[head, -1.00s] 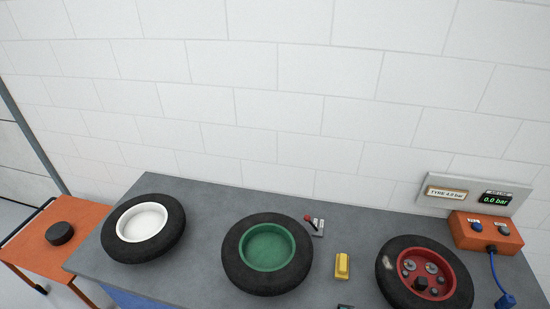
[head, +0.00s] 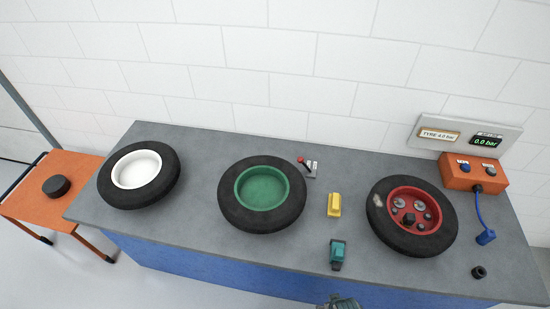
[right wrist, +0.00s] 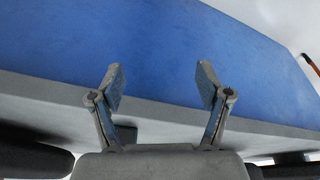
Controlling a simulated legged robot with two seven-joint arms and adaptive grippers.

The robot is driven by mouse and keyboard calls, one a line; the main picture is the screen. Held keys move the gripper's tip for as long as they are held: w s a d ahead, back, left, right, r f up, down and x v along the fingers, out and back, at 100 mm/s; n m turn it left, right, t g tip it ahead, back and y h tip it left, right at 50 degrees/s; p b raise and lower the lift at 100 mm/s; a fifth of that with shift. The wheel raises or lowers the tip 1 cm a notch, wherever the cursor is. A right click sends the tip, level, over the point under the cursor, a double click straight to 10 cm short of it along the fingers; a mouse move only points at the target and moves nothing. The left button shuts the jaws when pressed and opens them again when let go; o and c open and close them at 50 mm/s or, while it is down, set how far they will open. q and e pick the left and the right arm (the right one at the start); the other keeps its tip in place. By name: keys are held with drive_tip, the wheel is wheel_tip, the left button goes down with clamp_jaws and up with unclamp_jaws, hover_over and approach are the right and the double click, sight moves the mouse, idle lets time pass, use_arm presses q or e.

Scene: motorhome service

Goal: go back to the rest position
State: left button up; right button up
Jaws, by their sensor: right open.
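My right gripper (right wrist: 162,85) is open and empty in the right wrist view, its two fingers apart in front of the bench's blue front panel (right wrist: 160,40). In the head view a small grey part of my own arm or gripper (head: 342,301) shows at the bottom edge, in front of the bench; its fingers cannot be made out there. My left gripper is not in view.
On the grey bench (head: 200,240) lie a white-rimmed tyre (head: 140,170), a green-rimmed tyre (head: 262,187), a red-rimmed tyre (head: 412,205), a yellow block (head: 334,205), a teal tool (head: 338,254) and a black cap (head: 479,272). An orange box (head: 474,174) with a blue hose stands right. An orange cart (head: 30,205) stands left.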

drive_tip(key=s+f+g+b, duration=0.1)
drive_tip(key=s+f, duration=0.2)
drive_tip(key=f, duration=0.7)
drive_tip(key=s+f+b, duration=0.1)
drive_tip(key=s+f, duration=0.1)
drive_tip(key=f, duration=0.8)
drive_tip(key=s+d+f+g+b, duration=0.1)
drive_tip(key=s+d+f+b, duration=0.1)
drive_tip(key=s+f, duration=1.3)
drive_tip(key=shift+s+d, duration=0.45)
drive_tip(key=shift+d, duration=0.2)
